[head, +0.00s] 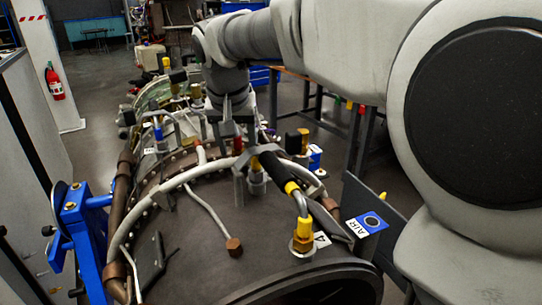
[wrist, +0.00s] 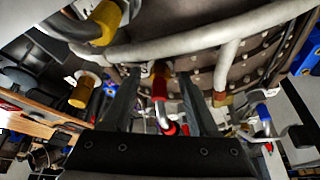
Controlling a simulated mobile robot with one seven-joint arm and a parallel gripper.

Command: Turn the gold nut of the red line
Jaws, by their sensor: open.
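The red line (wrist: 160,88) shows in the wrist view as a short tube with a red sleeve, running between my two fingers. A gold nut (wrist: 161,68) is at its upper end, partly hidden in shadow near the fingertips. My gripper (wrist: 160,74) is open, with one dark finger on each side of the line. I cannot tell whether either finger touches the nut. In the head view my gripper (head: 236,118) points down at the turbine casing, and a bit of the red line (head: 238,143) shows just below it.
Around it are a yellow-sleeved line (wrist: 104,22), another gold fitting (wrist: 83,92) and a blue-sleeved line (wrist: 263,115). A pale pipe (wrist: 170,46) crosses above the fingertips. In the head view, a black hose (head: 278,172) with yellow ends lies nearer on the turbine casing (head: 205,255).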

